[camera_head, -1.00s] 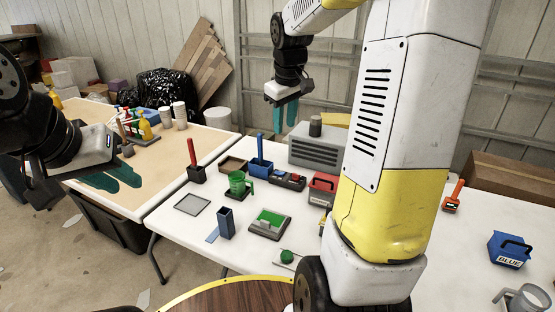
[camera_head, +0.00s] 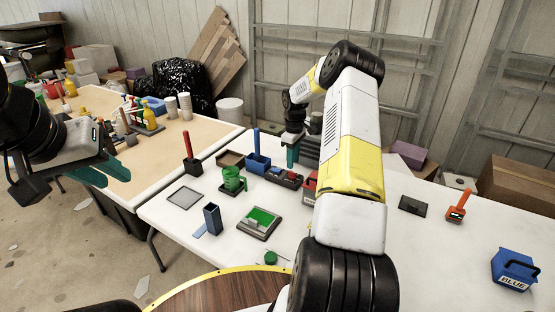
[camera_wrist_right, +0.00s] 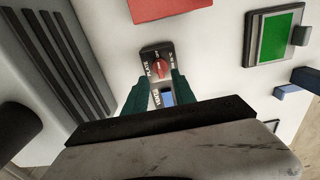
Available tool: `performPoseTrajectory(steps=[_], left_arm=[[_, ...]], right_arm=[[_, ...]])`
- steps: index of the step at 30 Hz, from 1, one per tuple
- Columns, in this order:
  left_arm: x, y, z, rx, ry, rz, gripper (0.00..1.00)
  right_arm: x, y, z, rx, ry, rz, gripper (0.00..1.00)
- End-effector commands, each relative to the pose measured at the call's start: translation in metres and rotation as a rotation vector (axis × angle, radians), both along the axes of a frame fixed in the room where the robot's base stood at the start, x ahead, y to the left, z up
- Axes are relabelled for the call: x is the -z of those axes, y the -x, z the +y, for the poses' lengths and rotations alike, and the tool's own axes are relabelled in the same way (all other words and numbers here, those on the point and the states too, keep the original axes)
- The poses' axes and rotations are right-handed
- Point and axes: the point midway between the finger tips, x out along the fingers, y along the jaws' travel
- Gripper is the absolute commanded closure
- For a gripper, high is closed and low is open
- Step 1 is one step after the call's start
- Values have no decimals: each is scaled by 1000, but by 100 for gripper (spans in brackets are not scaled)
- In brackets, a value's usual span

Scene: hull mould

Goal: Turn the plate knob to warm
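In the right wrist view a dark control panel (camera_wrist_right: 151,52) carries a red knob (camera_wrist_right: 159,68) with white lettering around it. "PLATE" seems to be on its left; I cannot tell which setting the knob points to. A blue part (camera_wrist_right: 168,98) lies nearer, between my fingers. My right gripper (camera_wrist_right: 161,76) is open, its teal fingertips on either side of the red knob's near end; contact cannot be told. In the head view this panel (camera_head: 285,179) is below my right gripper (camera_head: 292,157). My left gripper (camera_head: 115,175) is open and empty by the left table.
A grey slatted box (camera_head: 309,149) stands beside the right gripper.

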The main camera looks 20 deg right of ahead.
Motion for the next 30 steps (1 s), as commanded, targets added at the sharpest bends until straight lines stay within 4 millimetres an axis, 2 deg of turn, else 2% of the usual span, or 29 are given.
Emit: performPoseTrajectory(steps=[3, 9, 19, 20, 24, 30], left_arm=[[0, 0, 0, 0, 0, 0, 72], [0, 0, 0, 0, 0, 0, 72], [0, 0, 0, 0, 0, 0, 72], [0, 0, 0, 0, 0, 0, 72], [0, 0, 0, 0, 0, 0, 72], [0, 0, 0, 0, 0, 0, 72]], right_arm=[[21, 1, 0, 0, 0, 3, 68], [43, 0, 0, 0, 1, -1, 68], [48, 0, 0, 1, 1, -1, 68], [48, 0, 0, 1, 1, -1, 70], [48, 0, 0, 1, 1, -1, 98], [48, 0, 0, 1, 1, -1, 100]])
